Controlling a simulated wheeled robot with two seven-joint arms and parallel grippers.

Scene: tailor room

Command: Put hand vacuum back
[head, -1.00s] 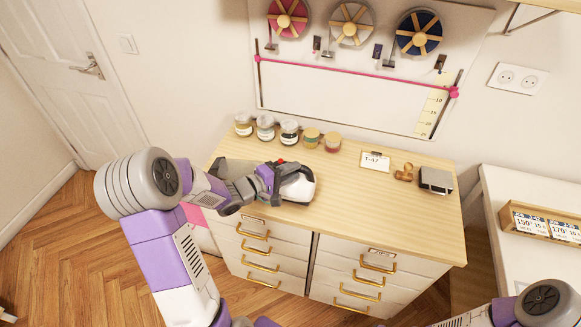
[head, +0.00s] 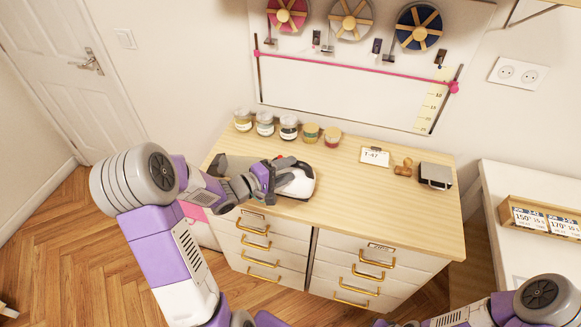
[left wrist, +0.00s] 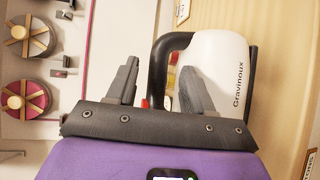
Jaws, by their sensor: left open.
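The hand vacuum (head: 299,184) has a white body and lies on the wooden top of the dresser, near its front edge. In the left wrist view its white shell (left wrist: 225,75) reads "Gravinoux", and its black handle (left wrist: 158,65) curves up beside a small red part. My left gripper (head: 279,172) is at the left end of the vacuum. Its fingers (left wrist: 156,85) are open, with the handle seen between them and one finger overlapping the white body. I cannot tell whether they touch. My right gripper cannot be made out; only my right arm shows at lower right.
Jars (head: 289,127) stand along the dresser's back. A card (head: 375,156), a wooden stamp (head: 404,167) and a grey box (head: 435,175) are to the right. A dark grey piece (head: 226,165) shows behind my left arm. The right-middle dresser top (head: 390,205) is clear.

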